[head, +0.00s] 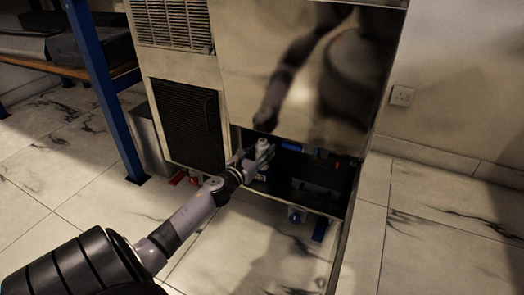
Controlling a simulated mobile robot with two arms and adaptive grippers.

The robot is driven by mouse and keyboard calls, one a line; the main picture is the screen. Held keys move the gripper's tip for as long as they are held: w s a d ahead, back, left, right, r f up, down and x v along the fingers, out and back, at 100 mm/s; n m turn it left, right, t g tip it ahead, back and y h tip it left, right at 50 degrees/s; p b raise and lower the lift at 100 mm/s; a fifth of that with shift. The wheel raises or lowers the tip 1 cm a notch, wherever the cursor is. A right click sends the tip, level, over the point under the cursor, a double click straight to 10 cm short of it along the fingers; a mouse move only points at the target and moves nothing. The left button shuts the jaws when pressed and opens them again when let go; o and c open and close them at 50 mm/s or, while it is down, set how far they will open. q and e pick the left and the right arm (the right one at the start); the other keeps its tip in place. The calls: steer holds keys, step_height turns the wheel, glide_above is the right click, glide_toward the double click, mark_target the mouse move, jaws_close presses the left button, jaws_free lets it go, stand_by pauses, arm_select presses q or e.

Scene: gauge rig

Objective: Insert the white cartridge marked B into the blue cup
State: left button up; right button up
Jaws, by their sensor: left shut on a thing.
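My left gripper (264,158) reaches in from the left to the low opening of a metal cabinet. It is small in view and shut on a small white piece, which looks like the white cartridge (262,145). No letter can be read on it. A blue part (293,146) lies just right of the gripper, at the top of the dark opening; I cannot tell whether it is the blue cup. My right gripper is not in view.
The metal cabinet (285,80) has a shiny front panel that mirrors my arm. A dark grille (187,120) is left of the opening. A blue post (105,90) of a shelf stands further left. The marble floor (240,245) in front is mostly clear.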

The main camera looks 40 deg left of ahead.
arm_select(q)
steer(key=shift+f+b, duration=1.95)
steer(key=shift+f, duration=0.15)
steer(key=o, duration=1.4)
steer(key=shift+o, duration=0.2)
steer(key=shift+s, duration=0.1)
steer(key=s+d, duration=0.2)
steer(key=s, duration=0.9)
steer(key=shift+s, duration=0.3)
steer(key=shift+r, duration=0.1)
